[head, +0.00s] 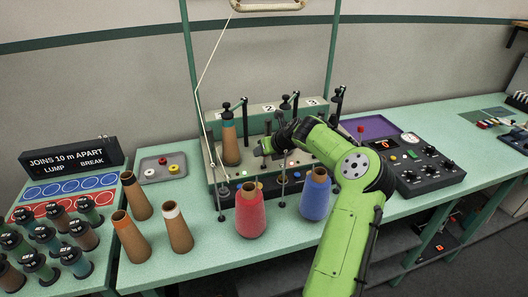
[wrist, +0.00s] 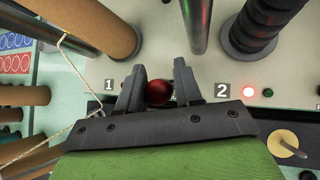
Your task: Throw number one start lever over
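The winding machine (head: 262,112) stands on the bench with numbered stations; plates 2 and 3 show in the head view. In the wrist view, a red ball knob (wrist: 158,92) sits between plate 1 (wrist: 108,85) and plate 2 (wrist: 222,90); it appears to be the number one start lever's knob. My gripper (wrist: 159,75) is over it with its two dark fingers apart, one on each side of the knob. I cannot tell whether either finger touches it. The lever's shaft is hidden below the knob. In the head view, my gripper (head: 275,143) reaches the machine's front and hides this knob.
A brown cone (head: 230,143) stands at the left station, left of my gripper. Red (head: 250,212) and blue (head: 314,197) yarn cones stand in front. A lit red lamp (wrist: 249,91) is beside plate 2. A control box (head: 415,160) is at right.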

